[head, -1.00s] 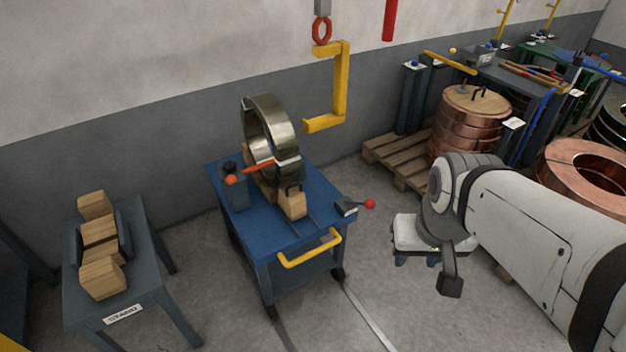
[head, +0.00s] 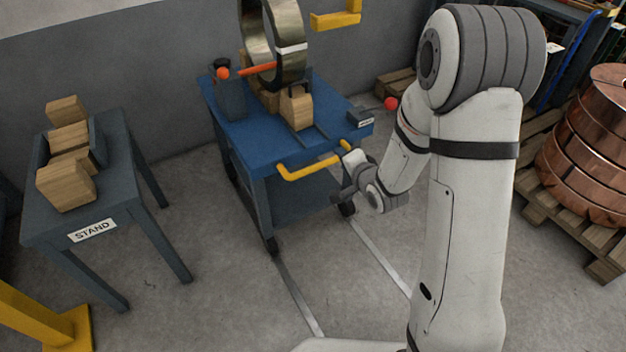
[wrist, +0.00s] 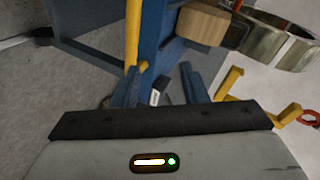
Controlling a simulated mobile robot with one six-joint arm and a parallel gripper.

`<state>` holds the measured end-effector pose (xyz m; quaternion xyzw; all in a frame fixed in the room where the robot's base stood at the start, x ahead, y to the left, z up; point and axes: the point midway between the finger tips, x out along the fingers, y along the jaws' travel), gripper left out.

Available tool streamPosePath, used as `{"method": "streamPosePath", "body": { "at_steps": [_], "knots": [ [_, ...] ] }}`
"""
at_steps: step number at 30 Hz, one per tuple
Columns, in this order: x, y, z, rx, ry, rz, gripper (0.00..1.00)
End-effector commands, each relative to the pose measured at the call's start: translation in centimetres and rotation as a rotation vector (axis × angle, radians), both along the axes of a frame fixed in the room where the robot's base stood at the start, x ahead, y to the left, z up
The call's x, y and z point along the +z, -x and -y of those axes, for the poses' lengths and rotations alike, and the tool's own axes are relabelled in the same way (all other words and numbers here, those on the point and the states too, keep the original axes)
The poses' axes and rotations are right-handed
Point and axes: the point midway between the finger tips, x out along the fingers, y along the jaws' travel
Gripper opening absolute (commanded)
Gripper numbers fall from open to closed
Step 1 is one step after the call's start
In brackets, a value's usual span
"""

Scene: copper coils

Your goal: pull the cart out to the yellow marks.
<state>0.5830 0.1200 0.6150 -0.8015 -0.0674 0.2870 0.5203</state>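The blue cart (head: 250,140) stands near the wall with a yellow bar handle (head: 300,171) across its front. A metal ring coil (head: 287,45) sits upright on it between wooden blocks. My gripper is at the right end of the handle; in the head view its fingers are hidden behind my wrist. In the wrist view my gripper (wrist: 160,84) has its two blue fingers apart. The yellow handle (wrist: 133,35) shows just beyond the left finger, and I cannot tell whether they touch. No yellow floor marks are visible.
Pale floor tracks (head: 385,262) run forward from the cart. A grey stand (head: 115,150) with wooden blocks is at left, and a yellow post foot (head: 65,325) at lower left. A copper coil (head: 595,150) on a pallet is at right. The floor before the cart is clear.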

Motion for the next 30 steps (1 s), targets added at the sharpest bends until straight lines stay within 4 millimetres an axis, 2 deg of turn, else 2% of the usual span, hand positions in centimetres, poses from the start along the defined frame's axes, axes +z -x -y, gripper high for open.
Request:
{"method": "streamPosePath", "body": {
  "at_steps": [1,3,6,11,24,30],
  "knots": [
    [-3.7,0.0,-1.0,0.008,-0.077,0.000,0.39],
    [-5.5,0.1,-2.1,0.019,-0.179,0.007,0.39],
    [-7.1,0.3,-3.1,0.031,-0.289,0.012,0.39],
    [-7.9,0.2,-4.0,0.043,-0.364,0.012,0.39],
    [-9.0,-4.9,-7.4,0.043,-0.368,0.014,0.39],
    [-9.1,-5.8,-8.0,0.041,-0.368,0.014,0.39]
  ]
}}
